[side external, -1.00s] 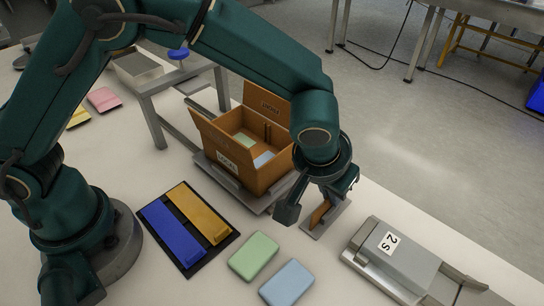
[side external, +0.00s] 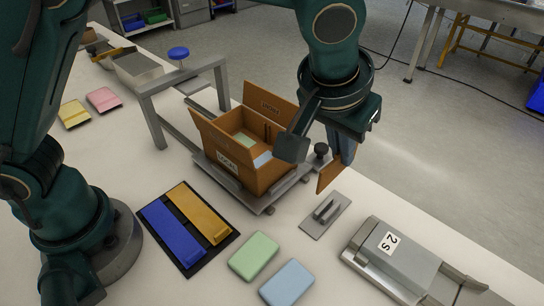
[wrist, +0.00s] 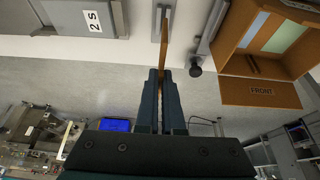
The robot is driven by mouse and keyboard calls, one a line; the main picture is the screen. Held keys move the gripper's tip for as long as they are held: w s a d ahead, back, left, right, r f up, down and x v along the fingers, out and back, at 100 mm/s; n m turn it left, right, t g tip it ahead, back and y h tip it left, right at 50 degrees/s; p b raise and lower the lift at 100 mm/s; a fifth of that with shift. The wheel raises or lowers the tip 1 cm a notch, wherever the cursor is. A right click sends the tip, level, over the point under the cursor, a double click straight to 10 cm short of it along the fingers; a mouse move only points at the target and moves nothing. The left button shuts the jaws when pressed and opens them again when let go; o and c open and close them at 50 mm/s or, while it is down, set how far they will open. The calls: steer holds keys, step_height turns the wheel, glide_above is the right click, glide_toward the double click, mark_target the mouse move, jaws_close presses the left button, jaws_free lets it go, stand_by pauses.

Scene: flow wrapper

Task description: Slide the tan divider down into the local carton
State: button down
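The tan divider (side external: 328,174) is a thin upright panel held in my gripper (side external: 340,150), raised above the table. In the wrist view my gripper's fingers (wrist: 161,85) are closed on the divider (wrist: 163,45), which shows edge-on. The local carton (side external: 233,176) is an open brown box with its flaps up, left of my gripper. A green and a light blue item lie inside it. The carton also shows at the top right of the wrist view (wrist: 228,45), with a flap marked FRONT. Part of the carton's right side is hidden by my gripper.
The carton sits on a grey platform (side external: 269,204) with a dark knob (side external: 321,150). A slotted grey holder (side external: 325,215) stands empty. Green (side external: 254,255) and light blue (side external: 287,283) blocks, a dark tray (side external: 190,263) and a grey unit marked 2S (side external: 400,262) lie in front. A metal arch (side external: 150,115) stands behind.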

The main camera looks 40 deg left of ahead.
step_height(320, 180, up, 10)
steer(key=w+a+r, duration=0.1)
steer(key=a, duration=0.8)
steer(key=s+a, duration=0.3)
steer(key=a, duration=0.6)
step_height(320, 180, down, 10)
steer(key=shift+w, duration=0.25)
stand_by(0.5)
steer(key=shift+f, duration=0.15)
stand_by(1.1)
steer(key=shift+f, duration=0.6)
steer(key=shift+f, duration=0.25)
